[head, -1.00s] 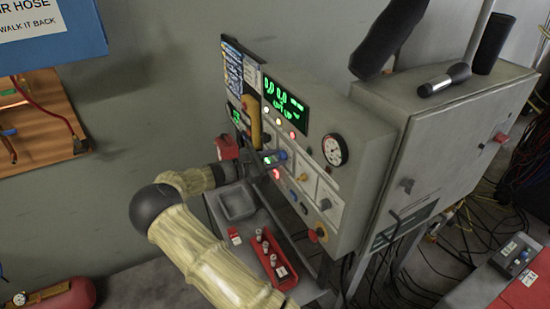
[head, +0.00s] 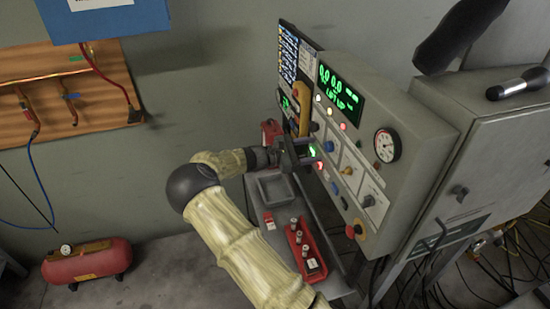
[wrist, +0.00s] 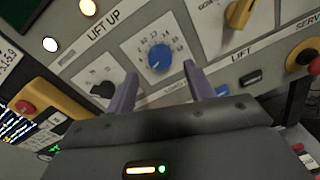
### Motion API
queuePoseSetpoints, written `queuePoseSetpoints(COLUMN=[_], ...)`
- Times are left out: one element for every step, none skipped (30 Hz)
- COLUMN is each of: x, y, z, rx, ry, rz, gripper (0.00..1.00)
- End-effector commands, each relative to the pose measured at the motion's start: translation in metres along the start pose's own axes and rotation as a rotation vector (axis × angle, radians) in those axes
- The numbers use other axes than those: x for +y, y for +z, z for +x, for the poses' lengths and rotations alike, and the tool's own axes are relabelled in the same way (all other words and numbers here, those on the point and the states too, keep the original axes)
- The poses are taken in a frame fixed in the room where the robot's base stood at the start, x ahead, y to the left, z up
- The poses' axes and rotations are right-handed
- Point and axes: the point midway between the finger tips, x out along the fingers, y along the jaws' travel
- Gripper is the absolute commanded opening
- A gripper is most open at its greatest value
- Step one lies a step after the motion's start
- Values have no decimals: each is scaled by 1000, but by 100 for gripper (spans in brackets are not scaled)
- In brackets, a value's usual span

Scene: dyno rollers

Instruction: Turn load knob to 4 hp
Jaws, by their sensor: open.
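The load knob is a round blue knob (wrist: 158,57) with a white pointer mark and a numbered scale around it, on a light plate. It also shows small on the panel in the head view (head: 329,146). My gripper (wrist: 159,72) is open and empty, with one finger to each side below the knob in the wrist view. The knob appears ahead of the gap between the fingertips, with no visible contact. In the head view my gripper (head: 305,150) is close to the panel front (head: 365,125). The scale numbers are too blurred to read surely.
A black knob (wrist: 103,90) sits left of the blue one, and a yellow knob (wrist: 238,12) is to the right. The green display (head: 338,88) reads zeros and "LIFT UP". A grey tray (head: 274,189) and red tray (head: 303,250) lie below the panel.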

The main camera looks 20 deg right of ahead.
Motion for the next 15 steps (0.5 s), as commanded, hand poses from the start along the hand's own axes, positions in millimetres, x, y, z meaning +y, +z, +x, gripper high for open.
queuePoseSetpoints(x=[0,0,-1,0,0,0,0,0,0,0,-1,-1,0,0,0], y=[-4,-4,-4,-4,-4,-4,-4,-4,-4,-4,-4,-4,-4,-4,-4], z=[-12,-18,-26,-32,-38,-46,-52,-58,-66,-72,-78,-86,-92,-98,-106], rx=[3,4,4,4,2,3,3,3,3,4,4,4,3,3,3], ry=[3,3,3,3,3,3,3,3,3,3,3,3,3,3,3], rz=[3,4,4,3,3,3,3,3,3,2,2,3,2,2,2], gripper=[53,53,53,53,53,53,53,53,53,53,53,53,53,53,53])
